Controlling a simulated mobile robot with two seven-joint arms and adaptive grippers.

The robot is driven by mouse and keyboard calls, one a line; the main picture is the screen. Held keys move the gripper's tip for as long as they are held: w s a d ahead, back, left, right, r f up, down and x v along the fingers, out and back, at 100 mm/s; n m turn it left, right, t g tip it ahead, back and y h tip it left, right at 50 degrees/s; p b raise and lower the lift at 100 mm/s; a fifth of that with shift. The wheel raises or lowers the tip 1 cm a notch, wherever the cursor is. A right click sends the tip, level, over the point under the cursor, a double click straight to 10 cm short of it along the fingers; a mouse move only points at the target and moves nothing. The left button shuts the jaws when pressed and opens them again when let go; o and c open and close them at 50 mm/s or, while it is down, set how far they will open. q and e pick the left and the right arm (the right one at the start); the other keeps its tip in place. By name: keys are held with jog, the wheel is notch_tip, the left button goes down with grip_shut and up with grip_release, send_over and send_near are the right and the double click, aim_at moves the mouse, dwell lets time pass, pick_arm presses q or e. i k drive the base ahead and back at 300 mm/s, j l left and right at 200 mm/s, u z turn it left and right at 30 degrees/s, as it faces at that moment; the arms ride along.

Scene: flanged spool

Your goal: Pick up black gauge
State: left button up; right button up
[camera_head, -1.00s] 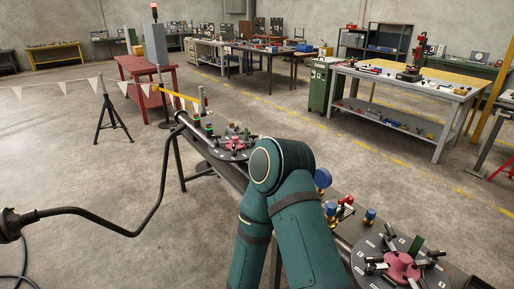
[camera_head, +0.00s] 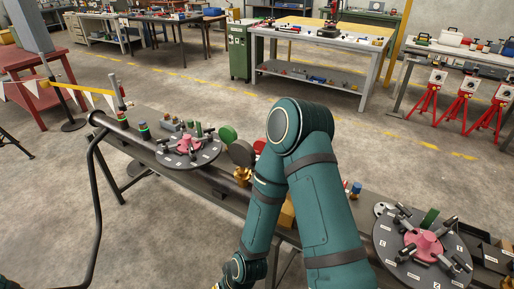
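A dark grey-black round gauge (camera_head: 241,153) stands on the long dark bench, left of my raised arm's elbow. A brass fitting (camera_head: 243,175) is just below it. Beside the gauge are a green round gauge (camera_head: 228,134) behind to the left and a red one (camera_head: 260,145) to the right, partly hidden by my arm. My teal arm rises from the bottom, bends at the elbow and comes down again toward the bottom edge. Neither gripper shows in the head view, so I see no contact with the gauge.
The long dark bench (camera_head: 215,188) runs diagonally through the view. It carries one flanged disc with a pink hub (camera_head: 189,147) at left and another (camera_head: 424,243) at right. My arm hides the bench's middle. A grey workbench (camera_head: 310,78) stands behind, across open floor.

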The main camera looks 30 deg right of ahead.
aim_at(240, 152)
jog(key=i+j+z, duration=0.75)
jog(key=k, duration=0.1)
